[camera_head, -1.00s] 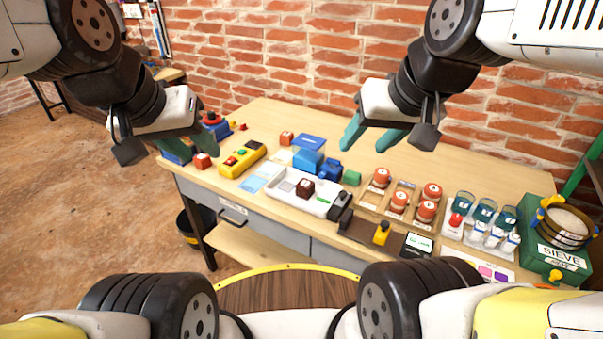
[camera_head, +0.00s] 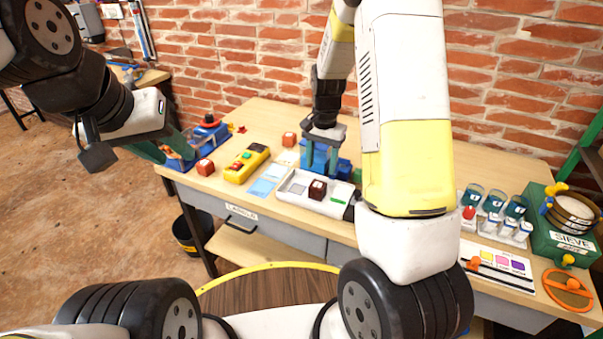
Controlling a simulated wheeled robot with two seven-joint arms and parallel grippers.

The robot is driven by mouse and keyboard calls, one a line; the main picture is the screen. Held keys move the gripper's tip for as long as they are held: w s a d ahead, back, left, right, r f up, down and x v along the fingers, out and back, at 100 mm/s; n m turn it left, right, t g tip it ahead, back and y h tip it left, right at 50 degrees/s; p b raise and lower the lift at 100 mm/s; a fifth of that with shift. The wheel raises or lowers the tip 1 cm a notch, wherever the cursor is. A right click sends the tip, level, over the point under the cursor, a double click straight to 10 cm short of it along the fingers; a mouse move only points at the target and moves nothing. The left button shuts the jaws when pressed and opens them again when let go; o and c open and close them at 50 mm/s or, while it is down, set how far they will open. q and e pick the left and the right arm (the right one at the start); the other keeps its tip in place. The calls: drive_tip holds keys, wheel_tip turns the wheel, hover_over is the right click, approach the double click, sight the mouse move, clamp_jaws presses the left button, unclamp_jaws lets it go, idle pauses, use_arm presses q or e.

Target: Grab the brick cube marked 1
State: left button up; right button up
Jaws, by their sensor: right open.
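Three small cubes show, and I cannot read a number on any. One red-brown brick cube (camera_head: 205,167) sits at the table's left front edge, another (camera_head: 289,139) sits further back, and a darker brown cube (camera_head: 317,188) lies on the white tray (camera_head: 290,190). My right gripper (camera_head: 320,164) points down with its teal fingers apart, over the blue device (camera_head: 342,168) behind the tray. I cannot tell whether it touches the device. My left gripper (camera_head: 169,153) has its fingers apart near the blue bin at the left edge, left of the front cube.
My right arm hides the table's middle right. Glass beakers (camera_head: 493,200) and a green sieve stand (camera_head: 566,238) are at the right. A brick wall (camera_head: 250,50) closes the back.

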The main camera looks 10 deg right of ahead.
sight(318, 184)
drive_tip(key=shift+w+a+f, duration=0.1)
drive_tip(key=shift+w+f, duration=0.1)
drive_tip(key=shift+f, duration=0.35)
drive_tip(key=shift+w+f, duration=0.15)
drive_tip(key=shift+f, duration=0.4)
drive_tip(key=f, duration=0.7)
drive_tip(key=shift+w+f, duration=0.2)
drive_tip(key=shift+w, duration=0.1)
clamp_jaws()
drive_tip(key=shift+r, duration=0.1)
